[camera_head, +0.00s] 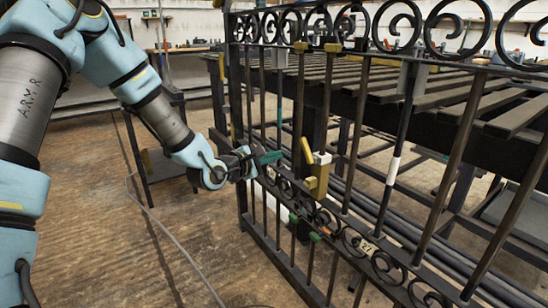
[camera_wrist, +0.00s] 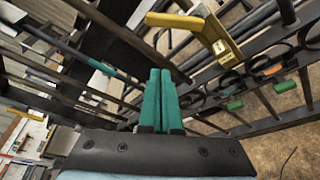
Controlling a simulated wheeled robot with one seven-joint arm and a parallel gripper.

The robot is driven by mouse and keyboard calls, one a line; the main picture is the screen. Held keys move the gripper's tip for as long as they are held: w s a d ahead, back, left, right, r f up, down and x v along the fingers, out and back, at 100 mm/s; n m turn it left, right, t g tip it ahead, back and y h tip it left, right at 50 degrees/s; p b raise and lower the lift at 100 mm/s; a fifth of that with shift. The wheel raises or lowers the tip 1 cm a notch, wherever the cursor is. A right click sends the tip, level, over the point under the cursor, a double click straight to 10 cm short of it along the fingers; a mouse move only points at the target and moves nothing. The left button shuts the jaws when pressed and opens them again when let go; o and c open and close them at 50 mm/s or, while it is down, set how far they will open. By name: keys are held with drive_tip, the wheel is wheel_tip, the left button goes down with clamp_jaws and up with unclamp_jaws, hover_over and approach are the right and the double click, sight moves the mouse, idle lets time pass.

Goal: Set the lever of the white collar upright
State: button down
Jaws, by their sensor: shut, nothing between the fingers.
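My gripper (camera_head: 270,157) is shut and empty, its green fingers pointing at the gate from the left. In the wrist view its fingertips (camera_wrist: 160,74) are together at the centre. A white collar-like band (camera_head: 393,170) is around an upright bar right of the gripper; I cannot make out a lever on it. A yellow latch block (camera_head: 318,178) with a yellow lever (camera_head: 306,150) sits on the gate just right of the fingers, apart from them. The lever tilts up and left. In the wrist view, the yellow lever (camera_wrist: 175,20) is above the fingertips, angled left from its block (camera_wrist: 226,46).
The dark iron gate (camera_head: 437,205) with scrolls and upright bars fills the right side. A slatted rack (camera_head: 450,100) stands behind it. Small green tabs (camera_head: 314,237) and a tag (camera_head: 367,247) are on the lower rail. Wooden floor (camera_head: 110,230) at left is mostly clear; a cable crosses it.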

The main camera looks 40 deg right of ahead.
sight(306, 144)
drive_tip(key=s+d+r, duration=0.1)
drive_tip(key=d, duration=0.5)
drive_tip(key=shift+s+b, duration=0.4)
drive_tip(key=shift+s+d+r+m+b, duration=0.1)
drive_tip(key=shift+s+r+m+b, duration=0.15)
drive_tip(key=shift+m+b, duration=0.35)
idle(0.3)
drive_tip(key=m+b, duration=0.1)
drive_tip(key=m, duration=0.1)
drive_tip(key=s+r+m+t+h+b, duration=0.1)
drive_tip(key=shift+s+m+h, duration=0.2)
drive_tip(key=shift+m+h, duration=0.1)
drive_tip(key=shift+m, duration=0.1)
drive_tip(key=shift+s+r, duration=0.2)
drive_tip(key=shift+s, duration=0.15)
idle(0.5)
